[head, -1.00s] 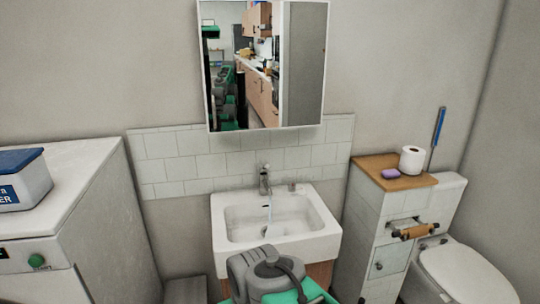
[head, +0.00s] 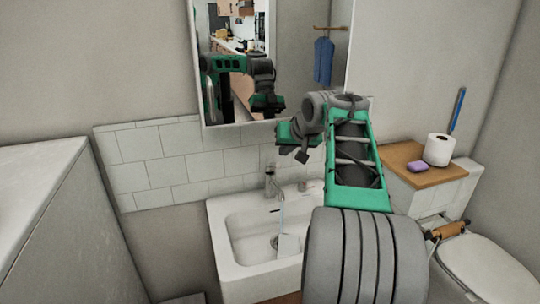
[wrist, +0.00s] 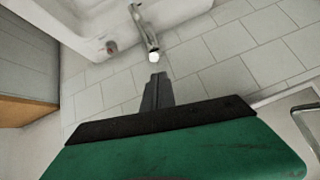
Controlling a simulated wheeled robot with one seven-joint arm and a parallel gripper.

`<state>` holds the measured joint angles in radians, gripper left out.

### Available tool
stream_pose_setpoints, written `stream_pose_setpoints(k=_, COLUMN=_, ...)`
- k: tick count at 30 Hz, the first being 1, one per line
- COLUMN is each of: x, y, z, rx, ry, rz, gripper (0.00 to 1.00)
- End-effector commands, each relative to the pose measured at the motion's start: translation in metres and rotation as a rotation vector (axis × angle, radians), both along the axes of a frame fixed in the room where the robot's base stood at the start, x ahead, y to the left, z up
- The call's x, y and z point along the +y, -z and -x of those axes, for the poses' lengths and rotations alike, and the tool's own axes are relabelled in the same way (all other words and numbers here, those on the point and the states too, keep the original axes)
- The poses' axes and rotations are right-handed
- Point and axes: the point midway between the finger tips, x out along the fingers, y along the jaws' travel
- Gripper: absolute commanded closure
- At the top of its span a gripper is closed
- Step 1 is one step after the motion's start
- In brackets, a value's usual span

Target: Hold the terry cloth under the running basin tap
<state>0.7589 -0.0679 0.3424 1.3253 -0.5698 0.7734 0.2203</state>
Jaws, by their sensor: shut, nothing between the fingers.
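The basin (head: 232,262) stands against the tiled wall, with its metal tap (head: 270,184) at the back. A thin stream of water (head: 281,212) runs from the spout. A small pale, flat piece (head: 289,245) lies in the basin below the stream; I cannot tell for sure whether it is the terry cloth. My gripper (head: 298,155) is above and right of the tap, in front of the wall and below the mirror. In the wrist view its fingers (wrist: 157,82) are together and empty, with the tap (wrist: 147,35) beyond them.
A mirror cabinet (head: 212,122) hangs close above my gripper; a hanging blue cloth shows in its reflection. A wooden-topped cabinet (head: 421,183) at right holds a toilet roll (head: 438,150) and a purple soap bar (head: 445,167). A white appliance (head: 35,195) stands left.

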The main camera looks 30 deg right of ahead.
Motion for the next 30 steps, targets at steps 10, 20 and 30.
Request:
stream_pose_setpoints(k=10, x=-0.014, y=0.015, z=-0.021, rx=-0.015, ry=0.005, rz=0.005, gripper=1.0)
stream_pose_setpoints(k=20, x=-0.024, y=0.057, z=-0.064, rx=-0.016, ry=0.008, rz=0.005, gripper=1.0)
stream_pose_setpoints(k=30, x=-0.026, y=0.065, z=-0.071, rx=-0.017, ry=0.01, rz=0.007, gripper=1.0)
